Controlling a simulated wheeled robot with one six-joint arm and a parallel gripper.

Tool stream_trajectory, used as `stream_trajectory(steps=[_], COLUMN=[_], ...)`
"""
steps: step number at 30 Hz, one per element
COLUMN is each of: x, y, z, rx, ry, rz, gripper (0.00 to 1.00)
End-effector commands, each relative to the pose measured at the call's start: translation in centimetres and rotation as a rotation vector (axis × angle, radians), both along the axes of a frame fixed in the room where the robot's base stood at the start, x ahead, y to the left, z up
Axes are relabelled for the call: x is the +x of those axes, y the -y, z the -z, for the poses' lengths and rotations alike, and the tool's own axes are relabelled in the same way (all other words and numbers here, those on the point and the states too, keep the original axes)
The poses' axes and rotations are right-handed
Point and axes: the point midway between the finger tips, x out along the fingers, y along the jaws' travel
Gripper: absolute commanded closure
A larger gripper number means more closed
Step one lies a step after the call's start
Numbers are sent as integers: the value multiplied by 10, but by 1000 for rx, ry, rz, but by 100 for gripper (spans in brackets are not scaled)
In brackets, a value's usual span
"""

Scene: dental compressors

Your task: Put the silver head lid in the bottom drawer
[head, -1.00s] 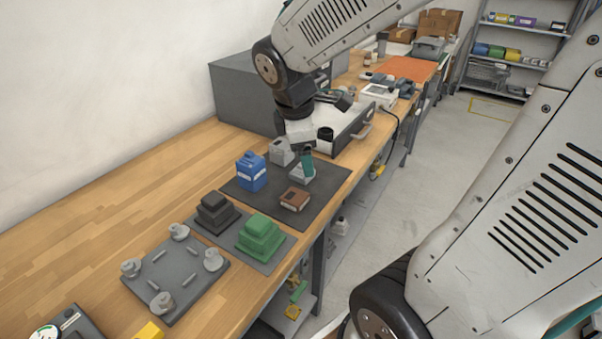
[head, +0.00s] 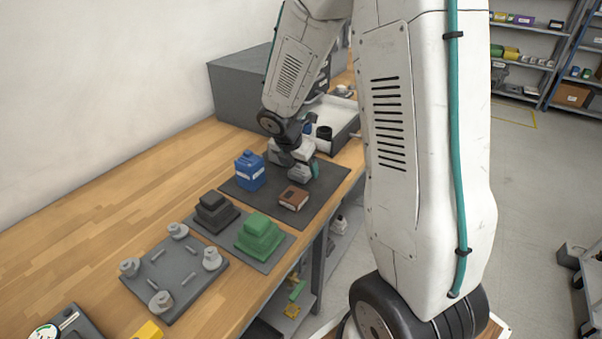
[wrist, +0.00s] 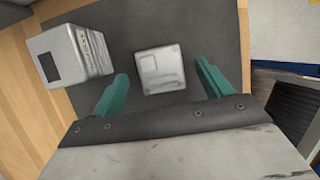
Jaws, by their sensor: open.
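In the wrist view a small squarish silver piece, which looks like the silver head lid (wrist: 160,70), lies on the dark mat between and just beyond my open teal fingers. My gripper (wrist: 161,75) is not touching it. A larger silver block (wrist: 72,55) with a dark square face and ribbed side sits to its left.
A blue jug (head: 250,171) and a brown box (head: 293,198) stand on the mat near my gripper. Black (head: 215,212) and green (head: 259,236) stepped blocks and a grey pegged plate (head: 175,275) are nearer.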

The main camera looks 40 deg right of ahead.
Motion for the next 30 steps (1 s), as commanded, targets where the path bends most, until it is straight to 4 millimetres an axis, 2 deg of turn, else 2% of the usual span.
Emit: stream_trajectory(steps=[4,11,17,19,20,30], x=[1,2,2,2,2,2], y=[5,5,5,5,5,4], z=[12,13,13,13,13,7], rx=[1,0,0,0,0,0], ry=[-1,1,1,2,2,2], rz=[0,1,1,1,1,-1], gripper=[22,22,74,74,78,78])
